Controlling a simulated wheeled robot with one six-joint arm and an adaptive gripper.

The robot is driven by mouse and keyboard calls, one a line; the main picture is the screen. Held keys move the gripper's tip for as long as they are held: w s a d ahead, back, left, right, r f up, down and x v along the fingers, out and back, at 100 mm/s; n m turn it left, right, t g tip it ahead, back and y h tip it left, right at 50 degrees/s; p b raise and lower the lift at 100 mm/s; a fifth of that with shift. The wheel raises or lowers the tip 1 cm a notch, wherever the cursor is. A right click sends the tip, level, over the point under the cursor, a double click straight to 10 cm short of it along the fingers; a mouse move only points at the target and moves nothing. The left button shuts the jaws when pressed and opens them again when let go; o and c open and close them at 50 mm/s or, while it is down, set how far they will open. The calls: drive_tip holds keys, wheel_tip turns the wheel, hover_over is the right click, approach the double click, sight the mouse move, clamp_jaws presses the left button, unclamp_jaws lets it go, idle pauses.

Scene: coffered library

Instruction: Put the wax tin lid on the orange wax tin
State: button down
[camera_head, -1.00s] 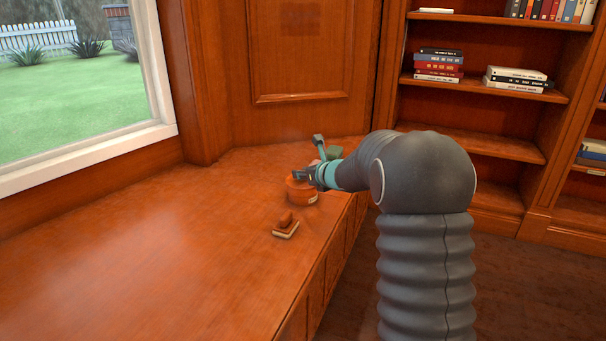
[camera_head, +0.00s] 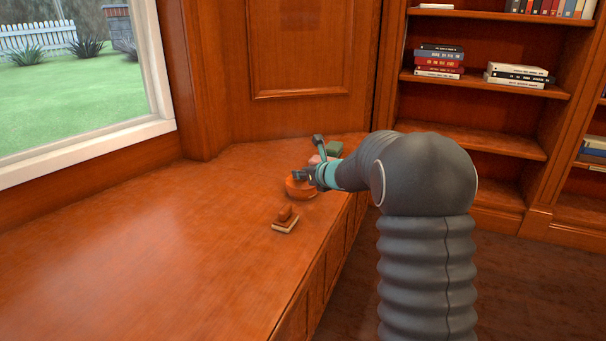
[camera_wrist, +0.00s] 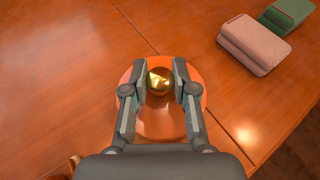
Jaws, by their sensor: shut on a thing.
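The wax tin lid (camera_wrist: 162,122) shows in the wrist view as a round orange disc with a shiny gold knob (camera_wrist: 159,82) in its middle. My gripper (camera_wrist: 160,88) is shut on the knob, one finger on each side. In the head view my gripper (camera_head: 306,175) is at the orange wax tin (camera_head: 301,190), which stands on the wooden window bench. The lid hides the tin from the wrist camera. I cannot tell whether the lid touches the tin's rim.
A pink block (camera_wrist: 255,46) and a green block (camera_wrist: 288,15) lie just beyond the tin. A brown-handled brush or stamp (camera_head: 286,219) lies nearer on the bench (camera_head: 130,245). The bench's left side is clear; its front edge drops off at the right.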

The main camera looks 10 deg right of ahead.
drive_tip(key=shift+f+b, duration=0.2)
drive_tip(key=shift+b, duration=0.15)
idle(0.6)
drive_tip(key=c, duration=0.8)
unclamp_jaws()
drive_tip(key=shift+c, duration=0.2)
